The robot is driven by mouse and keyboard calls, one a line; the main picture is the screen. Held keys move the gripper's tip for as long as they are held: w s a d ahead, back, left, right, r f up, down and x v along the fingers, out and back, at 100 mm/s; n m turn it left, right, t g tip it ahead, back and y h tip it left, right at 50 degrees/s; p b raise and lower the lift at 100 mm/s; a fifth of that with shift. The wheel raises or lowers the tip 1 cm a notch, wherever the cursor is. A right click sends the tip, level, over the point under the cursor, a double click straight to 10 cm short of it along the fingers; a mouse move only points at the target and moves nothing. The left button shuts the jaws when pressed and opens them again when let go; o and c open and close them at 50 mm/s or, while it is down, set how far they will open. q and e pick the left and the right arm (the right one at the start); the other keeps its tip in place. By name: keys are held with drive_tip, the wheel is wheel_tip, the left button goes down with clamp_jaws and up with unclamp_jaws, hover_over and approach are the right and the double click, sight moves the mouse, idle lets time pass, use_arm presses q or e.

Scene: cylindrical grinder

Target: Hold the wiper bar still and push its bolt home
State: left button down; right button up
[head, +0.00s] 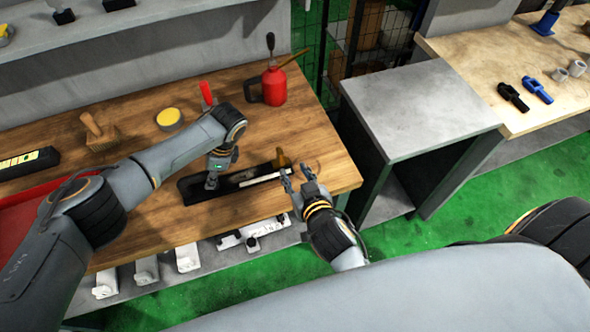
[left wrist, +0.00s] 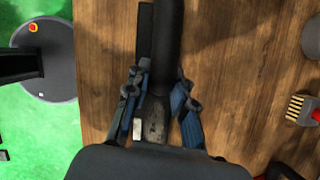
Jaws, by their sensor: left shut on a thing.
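The wiper bar (head: 192,190) is a long dark piece lying near the front edge of the wooden bench, with a pale strip (head: 264,179) along its right part. My left gripper (head: 212,181) is shut on it from above near its left part. In the left wrist view the dark bar (left wrist: 167,45) runs between the fingers of my left gripper (left wrist: 158,95). My right gripper (head: 295,176) is open beside the bar's right end, fingers apart. A brass-coloured piece (head: 282,160) shows at that end; I cannot tell whether it is the bolt.
A red oil can (head: 273,87), a yellow tin (head: 169,118), a red-handled tool (head: 206,93) and a brush (head: 98,132) stand behind on the bench. A red tray (head: 25,222) is at the left. A grey cabinet (head: 415,105) stands right, past a gap.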

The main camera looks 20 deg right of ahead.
sight(231, 184)
use_arm(q)
drive_tip(key=c, duration=1)
unclamp_jaws()
drive_tip(key=shift+c, duration=0.2)
drive_tip(key=v, duration=1.1)
drive_tip(key=shift+r, duration=0.45)
